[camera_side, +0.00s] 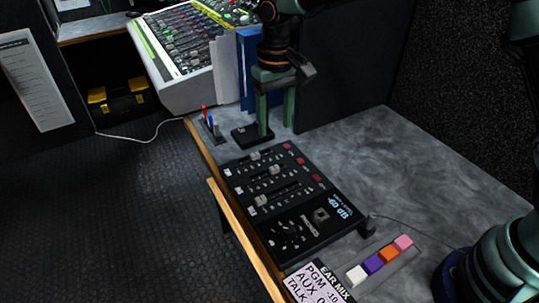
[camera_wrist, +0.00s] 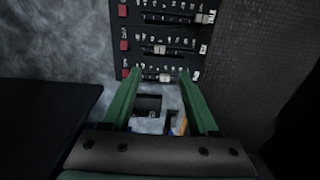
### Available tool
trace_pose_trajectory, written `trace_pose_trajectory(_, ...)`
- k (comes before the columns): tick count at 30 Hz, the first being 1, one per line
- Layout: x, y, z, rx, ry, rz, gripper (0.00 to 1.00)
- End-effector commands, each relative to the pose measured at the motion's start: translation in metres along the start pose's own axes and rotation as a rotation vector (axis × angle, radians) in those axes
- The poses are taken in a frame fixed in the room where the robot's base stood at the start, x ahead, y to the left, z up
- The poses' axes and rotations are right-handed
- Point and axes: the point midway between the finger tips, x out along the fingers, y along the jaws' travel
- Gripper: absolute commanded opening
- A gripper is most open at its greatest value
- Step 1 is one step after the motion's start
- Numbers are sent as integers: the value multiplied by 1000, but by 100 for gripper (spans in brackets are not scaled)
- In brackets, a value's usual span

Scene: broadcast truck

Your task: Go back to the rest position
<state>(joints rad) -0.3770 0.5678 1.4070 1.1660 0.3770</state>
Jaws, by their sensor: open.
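My gripper (camera_side: 276,128) is open, its two green fingers pointing down low over the far end of the grey worktop. Nothing shows gripped between them. In the wrist view my gripper (camera_wrist: 157,76) frames a patch of worktop with a small dark object (camera_wrist: 150,102). A small black block (camera_side: 246,138) stands right by the left finger in the side view; I cannot tell whether they touch. The black fader panel (camera_side: 298,193) lies nearer the side camera, apart from the fingers. It also shows in the wrist view (camera_wrist: 182,65) beyond the fingertips.
A pen holder (camera_side: 214,131) stands at the worktop's left edge. A mixing console (camera_side: 185,45) and blue upright folders (camera_side: 248,62) are behind. Several coloured blocks (camera_side: 388,254) and a printed card (camera_side: 317,287) lie in front. The worktop (camera_side: 430,165) right of the panel is clear.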

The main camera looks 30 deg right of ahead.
Motion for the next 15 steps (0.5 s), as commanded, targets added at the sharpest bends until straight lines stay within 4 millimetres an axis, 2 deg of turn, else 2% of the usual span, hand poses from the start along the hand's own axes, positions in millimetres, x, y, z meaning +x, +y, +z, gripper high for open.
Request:
trace_pose_trajectory(10,-3,2,2,-4,3,-1,60)
trace_pose_trajectory(15,-23,19,13,-10,32,-11,60)
